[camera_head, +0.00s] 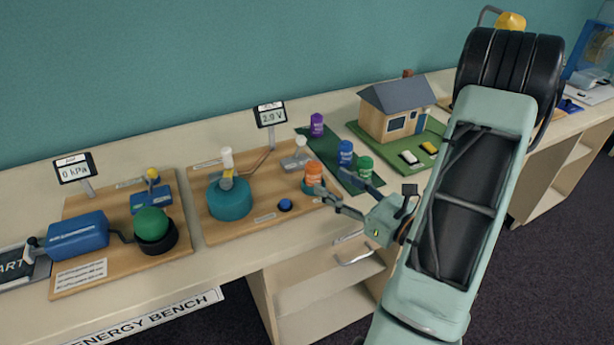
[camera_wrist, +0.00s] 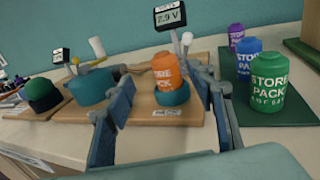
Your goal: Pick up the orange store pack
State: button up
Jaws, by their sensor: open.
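The orange store pack (camera_head: 313,174) stands upright in a teal round holder on the right end of a wooden board (camera_head: 246,225). In the wrist view the orange pack (camera_wrist: 166,72) sits in the teal holder (camera_wrist: 172,95), between my finger lines and beyond them. My gripper (camera_head: 341,187) is open and empty, reaching in from the right, its fingers pointing at the orange pack. In the wrist view my gripper (camera_wrist: 165,95) has its two fingers spread on either side. I cannot tell whether either finger touches the pack.
Green (camera_head: 365,168), blue (camera_head: 345,153) and purple (camera_head: 317,125) packs stand on a dark green mat behind my gripper. A meter sign reading about 2.9 V (camera_wrist: 178,15) stands behind the orange pack. A teal tank (camera_head: 229,199) is to its left, and a model house (camera_head: 396,109) is at the back.

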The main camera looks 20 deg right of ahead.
aim_at(320, 172)
jog(key=x, duration=0.8)
jog(key=shift+w+d+f, duration=0.2)
jog(key=shift+d, duration=0.05)
grip_shut()
jog(key=shift+r+p, duration=0.1)
jog(key=shift+p, duration=0.2)
